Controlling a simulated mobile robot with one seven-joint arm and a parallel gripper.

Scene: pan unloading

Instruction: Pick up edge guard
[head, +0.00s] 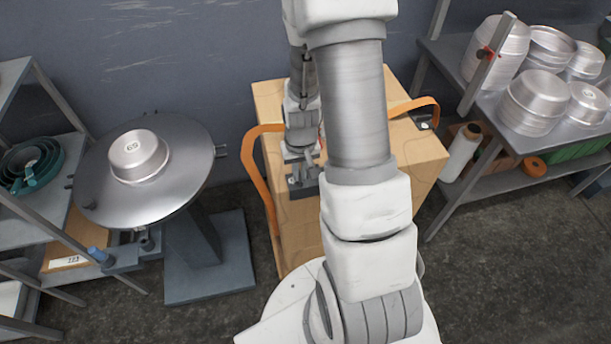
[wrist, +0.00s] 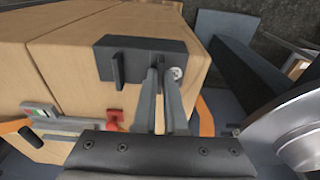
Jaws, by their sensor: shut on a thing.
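The edge guard (wrist: 135,50) is a dark grey angled piece with upright ribs. It lies along an edge of the cardboard box (wrist: 60,60) in the wrist view. In the head view the edge guard (head: 305,190) is a small dark shape on the box (head: 420,150), partly hidden by my arm. My gripper (wrist: 160,78) is at the right part of the guard, its two fingers close together and shut on it. The exact contact between the fingers is partly hidden. In the head view my gripper (head: 301,165) is just above the guard.
An orange strap (head: 262,175) loops loosely beside the box, with its other end (head: 412,104) at the right. A round metal turntable (head: 185,170) with a pan (head: 138,157) stands left. Shelves with stacked pans (head: 535,100) stand right. Another shelf (head: 35,225) is far left.

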